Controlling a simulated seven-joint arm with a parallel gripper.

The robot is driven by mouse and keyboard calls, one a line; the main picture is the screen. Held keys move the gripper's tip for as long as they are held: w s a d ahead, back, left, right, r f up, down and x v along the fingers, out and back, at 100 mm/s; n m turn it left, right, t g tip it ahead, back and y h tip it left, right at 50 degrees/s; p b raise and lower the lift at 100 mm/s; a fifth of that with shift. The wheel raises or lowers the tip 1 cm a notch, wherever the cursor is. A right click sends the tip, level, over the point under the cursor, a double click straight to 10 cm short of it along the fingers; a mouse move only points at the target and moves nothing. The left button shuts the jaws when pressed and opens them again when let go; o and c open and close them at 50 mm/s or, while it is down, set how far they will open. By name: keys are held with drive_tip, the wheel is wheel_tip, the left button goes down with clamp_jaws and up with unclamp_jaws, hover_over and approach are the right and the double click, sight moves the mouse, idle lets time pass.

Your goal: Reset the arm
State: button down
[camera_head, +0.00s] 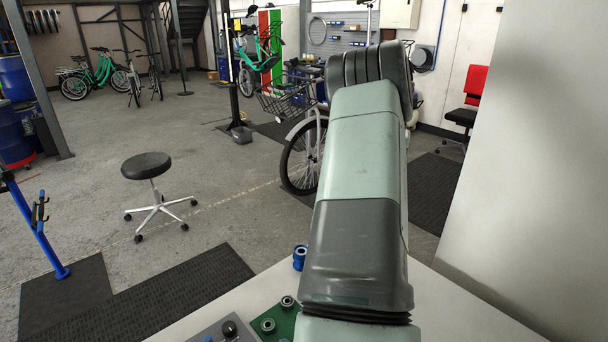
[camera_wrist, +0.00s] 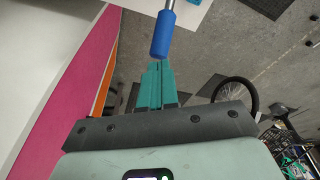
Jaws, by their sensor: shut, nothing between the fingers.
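My gripper (camera_wrist: 158,68) shows in the wrist view, its teal fingers pressed together with nothing between them. A blue cylinder with a metal shaft (camera_wrist: 162,36), like a tool handle, shows just beyond the fingertips. I cannot tell whether the tips touch it. In the head view my arm rises through the middle right of the picture, and the gripper is not seen there.
A white table (camera_head: 455,305) carries a blue spool-like part (camera_head: 299,257), a green board with round parts (camera_head: 270,325) and a grey box with knobs (camera_head: 222,331). A black stool (camera_head: 146,166) and a bike wheel (camera_head: 303,155) stand on the floor beyond. A pale wall (camera_head: 545,150) rises at right.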

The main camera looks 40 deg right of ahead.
drive_tip(key=w+a+r+n+t, duration=0.1)
drive_tip(key=w+a+r, duration=0.3)
drive_tip(key=a+r, duration=0.25)
drive_tip(key=w+a+r+n+t, duration=0.1)
drive_tip(key=w+a+r, duration=0.2)
drive_tip(key=a+r, duration=0.35)
drive_tip(key=a+r+n+t+y, duration=0.1)
drive_tip(key=a+r+n, duration=0.3)
drive_tip(key=a, duration=1.5)
drive_tip(key=s+a+r+n+t+y, duration=0.15)
drive_tip(key=s+a, duration=0.35)
drive_tip(key=a, duration=0.5)
drive_tip(key=s+a+r+n, duration=0.3)
drive_tip(key=s+a, duration=0.1)
drive_tip(key=a, duration=0.7)
drive_tip(key=s+a+f+n, duration=0.1)
drive_tip(key=s+a+f, duration=0.1)
drive_tip(key=s, duration=0.4)
drive_tip(key=s+a+f+n, duration=0.1)
drive_tip(key=s+a+f, duration=0.1)
drive_tip(key=s, duration=0.4)
drive_tip(key=shift+s+f, duration=0.4)
